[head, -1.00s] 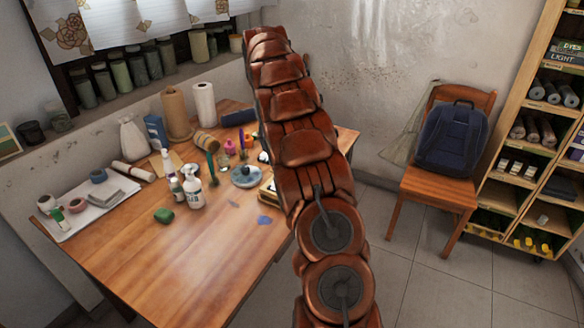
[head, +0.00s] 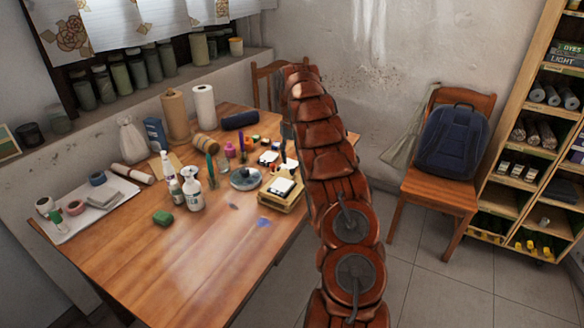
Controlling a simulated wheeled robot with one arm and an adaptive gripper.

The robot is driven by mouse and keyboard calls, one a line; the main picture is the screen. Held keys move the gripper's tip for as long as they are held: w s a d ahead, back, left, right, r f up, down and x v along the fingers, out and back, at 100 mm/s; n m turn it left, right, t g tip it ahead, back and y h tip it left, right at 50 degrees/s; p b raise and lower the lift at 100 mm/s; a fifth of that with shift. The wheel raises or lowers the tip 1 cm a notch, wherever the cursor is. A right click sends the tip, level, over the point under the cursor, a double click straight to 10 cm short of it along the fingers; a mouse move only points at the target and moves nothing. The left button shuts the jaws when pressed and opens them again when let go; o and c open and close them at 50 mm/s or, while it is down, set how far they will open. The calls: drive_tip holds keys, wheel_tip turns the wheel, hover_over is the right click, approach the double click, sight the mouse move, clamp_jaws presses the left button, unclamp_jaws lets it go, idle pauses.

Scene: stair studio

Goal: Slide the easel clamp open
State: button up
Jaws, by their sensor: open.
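My copper-red segmented arm rises through the middle of the head view and ends over the back right corner of the wooden table (head: 190,265). I cannot make out my gripper's fingers; the arm hides that area. I see no easel or easel clamp that I can name for sure. A low wooden block with white pads (head: 282,190) lies near the table's right edge, just left of the arm.
A chair with a blue backpack (head: 453,142) and a shelf (head: 525,130) stand right. The table's front and the floor between are clear.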

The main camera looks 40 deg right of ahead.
sight(292, 170)
drive_tip(key=shift+f+p, duration=0.4)
drive_tip(key=shift+f, duration=2.15)
clamp_jaws()
